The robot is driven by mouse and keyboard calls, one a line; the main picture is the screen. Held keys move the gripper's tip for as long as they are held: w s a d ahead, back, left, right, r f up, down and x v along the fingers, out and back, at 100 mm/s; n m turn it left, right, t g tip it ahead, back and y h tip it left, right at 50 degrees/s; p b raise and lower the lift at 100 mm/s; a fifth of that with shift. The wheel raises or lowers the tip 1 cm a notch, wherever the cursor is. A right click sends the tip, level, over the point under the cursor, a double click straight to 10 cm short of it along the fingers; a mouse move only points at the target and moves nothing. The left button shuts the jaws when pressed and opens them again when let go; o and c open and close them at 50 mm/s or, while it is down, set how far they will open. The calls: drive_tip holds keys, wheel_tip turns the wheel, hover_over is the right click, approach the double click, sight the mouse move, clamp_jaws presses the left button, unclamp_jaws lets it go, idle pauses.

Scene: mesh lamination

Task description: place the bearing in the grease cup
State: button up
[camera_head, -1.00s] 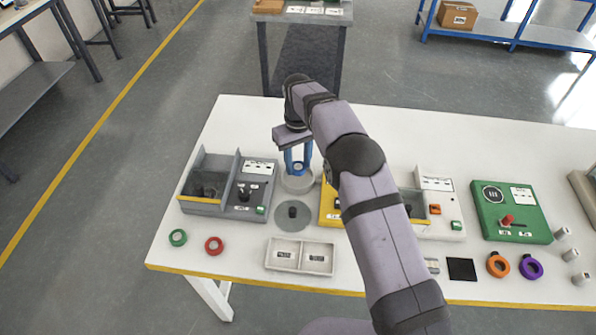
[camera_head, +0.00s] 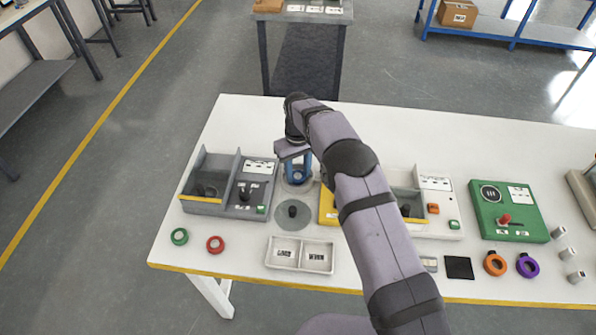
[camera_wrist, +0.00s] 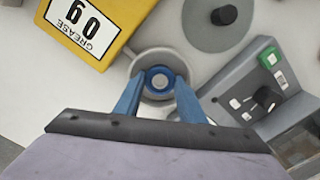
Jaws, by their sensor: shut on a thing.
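The bearing is a small blue ring (camera_wrist: 158,78) with a grey middle, seen between my fingertips in the wrist view. My gripper (camera_head: 298,178), with blue fingers, is shut on it and points down. The grease cup is a round light-grey cup (camera_wrist: 137,65), and its rim shows around the bearing in the wrist view. In the head view the cup (camera_head: 298,187) is partly hidden by my fingers. The bearing is over or within the cup's opening; whether it touches the bottom I cannot tell.
A yellow grease box (camera_wrist: 92,28) stands close beside the cup. A grey disc with a black post (camera_head: 292,214) lies in front. A grey machine (camera_head: 228,184) stands left. Green (camera_head: 179,236) and red (camera_head: 215,244) rings and a divided tray (camera_head: 299,255) lie near the front edge.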

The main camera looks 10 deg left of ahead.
sight(299, 176)
drive_tip(key=shift+f, duration=0.2)
drive_tip(key=o, duration=0.9)
drive_tip(key=shift+r, duration=0.1)
wheel_tip(299, 176, up, 12)
drive_tip(key=shift+r+b, duration=0.15)
drive_tip(key=shift+b, duration=1.05)
drive_tip(key=shift+d, duration=0.1)
